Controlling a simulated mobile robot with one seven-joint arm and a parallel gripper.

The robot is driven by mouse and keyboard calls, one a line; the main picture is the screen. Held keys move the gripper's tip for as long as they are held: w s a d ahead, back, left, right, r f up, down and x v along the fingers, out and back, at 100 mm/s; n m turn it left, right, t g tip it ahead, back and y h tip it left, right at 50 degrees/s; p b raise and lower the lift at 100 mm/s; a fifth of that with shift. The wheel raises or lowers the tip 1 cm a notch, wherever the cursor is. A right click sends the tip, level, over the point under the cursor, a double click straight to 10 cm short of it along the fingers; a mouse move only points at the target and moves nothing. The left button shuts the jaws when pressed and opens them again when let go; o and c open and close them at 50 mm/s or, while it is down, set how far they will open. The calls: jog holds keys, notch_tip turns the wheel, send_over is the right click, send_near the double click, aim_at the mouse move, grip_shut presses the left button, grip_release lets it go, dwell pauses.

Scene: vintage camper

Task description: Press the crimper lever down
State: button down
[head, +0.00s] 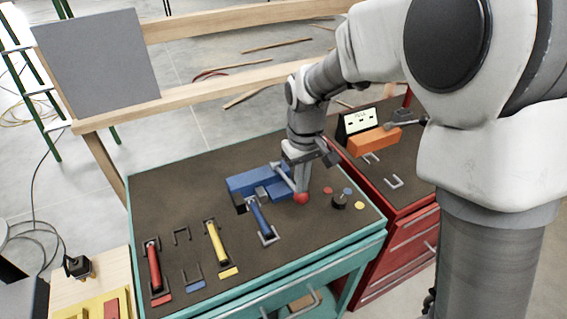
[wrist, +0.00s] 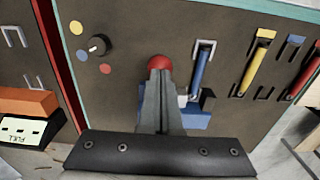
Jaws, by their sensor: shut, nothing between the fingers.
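The crimper (head: 245,182) is a blue block-shaped tool on the dark top of the teal cabinet; part of its blue body also shows in the wrist view (wrist: 190,120). Its grey lever (head: 284,177) slopes toward the front and ends in a red ball knob (head: 300,198). My gripper (head: 302,185) points down over the knob end, with its fingers together and empty. In the wrist view the fingertips (wrist: 160,76) overlap the red knob (wrist: 159,62). I cannot tell whether they touch it. The fingers and gripper body hide much of the lever there.
A black dial (head: 339,202) with coloured dots is at right. A red cabinet (head: 415,205) bears an orange block (head: 374,140).

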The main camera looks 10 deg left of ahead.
jog(key=shift+f, duration=0.2)
jog(key=shift+f+b, duration=0.35)
jog(key=shift+f, duration=0.15)
notch_tip(320, 180, up, 14)
jog(key=p, duration=1.1)
dwell(0.5)
jog(key=shift+r, duration=0.1)
jog(key=s+d+r+m+t, duration=0.3)
jog(key=s+d+r, duration=0.3)
jog(key=d+r, duration=0.45)
jog(key=s+d+r+m+t, duration=0.1)
jog(key=s+d+m, duration=0.3)
jog(key=s+d, duration=0.5)
jog(key=shift+s+r+t, duration=0.4)
jog(key=shift+s+t, duration=0.4)
jog(key=shift+s, duration=0.25)
